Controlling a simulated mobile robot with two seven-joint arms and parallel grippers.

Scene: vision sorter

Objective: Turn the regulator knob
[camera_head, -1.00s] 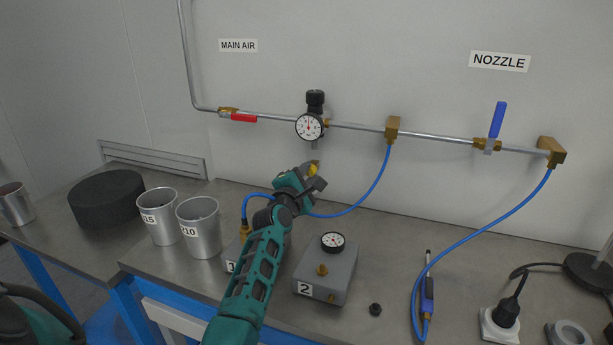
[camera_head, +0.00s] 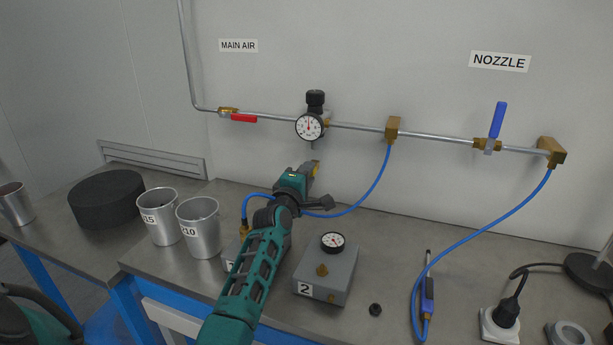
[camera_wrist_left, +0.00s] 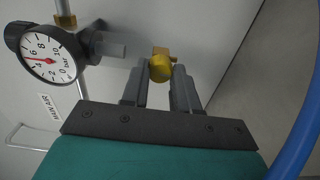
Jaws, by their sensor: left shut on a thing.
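The regulator's black knob (camera_head: 315,97) sits on top of the pipe on the back wall, above a round white gauge (camera_head: 309,127). In the left wrist view the knob (camera_wrist_left: 16,36) and gauge (camera_wrist_left: 47,55) are at upper left, apart from my fingers. My left gripper (camera_head: 312,167) is below and in front of the regulator. It is shut on a small yellow round piece (camera_wrist_left: 160,68), which shows between its fingers in the left wrist view. That piece is not the black knob. My right gripper is not in view.
Box 2 (camera_head: 332,272) with a small gauge stands right of my arm; box 1 is mostly hidden behind it. A blue hose (camera_head: 372,190) hangs behind the gripper. A small black cap (camera_head: 375,310) lies on the bench.

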